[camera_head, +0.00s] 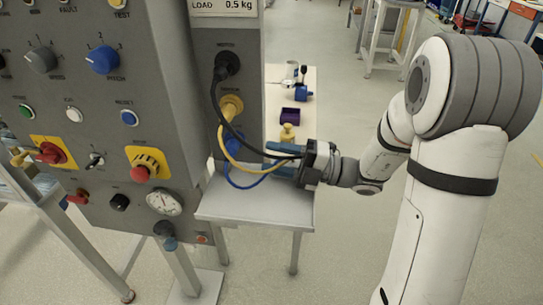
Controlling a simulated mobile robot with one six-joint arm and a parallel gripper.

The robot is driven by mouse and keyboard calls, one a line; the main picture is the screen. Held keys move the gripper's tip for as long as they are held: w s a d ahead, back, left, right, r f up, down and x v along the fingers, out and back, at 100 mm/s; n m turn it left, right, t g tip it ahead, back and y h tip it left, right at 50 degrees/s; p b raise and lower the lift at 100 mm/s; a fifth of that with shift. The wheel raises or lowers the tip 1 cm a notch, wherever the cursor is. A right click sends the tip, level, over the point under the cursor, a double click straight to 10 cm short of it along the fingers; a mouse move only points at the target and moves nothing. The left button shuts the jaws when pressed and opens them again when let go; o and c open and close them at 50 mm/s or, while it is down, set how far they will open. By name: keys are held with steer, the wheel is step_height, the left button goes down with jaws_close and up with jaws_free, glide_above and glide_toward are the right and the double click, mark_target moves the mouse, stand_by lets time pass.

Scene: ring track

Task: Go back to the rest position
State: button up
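My gripper (270,158) is in front of the grey panel, above the small grey shelf (255,208). Its two blue fingers stand apart. Black, yellow and blue cables pass close to the fingers. I cannot tell whether they touch them, and no held object shows between the fingers. My white arm reaches in from the right, bent at the large elbow joint.
The grey control panel (95,130) with knobs and buttons fills the left. A black plug (228,66) and a yellow plug (231,106) sit in its side face. A table with small items (290,92) stands behind. Floor (335,235) is clear at centre.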

steer(key=s+d+r+n+g+h+p, duration=0.25)
steer(key=s+n+g+h+p, duration=0.25)
steer(key=s+n+h, duration=1)
steer(key=d+r+n+t+h+p, duration=0.2)
steer(key=d+n+t, duration=0.1)
steer(key=d+n, duration=0.4)
steer(key=d+r+n+t+h+p, duration=0.2)
steer(key=d+n, duration=0.5)
steer(key=n, duration=0.7)
steer(key=shift+w+t+h+p, duration=0.3)
steer(key=shift+w+t+p, duration=0.05)
steer(key=shift+t+p, duration=0.15)
steer(key=shift+d+r+n, duration=0.1)
steer(key=shift+d+n, duration=0.1)
steer(key=shift+n, duration=0.3)
steer(key=shift+c, duration=0.4)
steer(key=shift+w, duration=0.1)
steer(key=shift+c, duration=1)
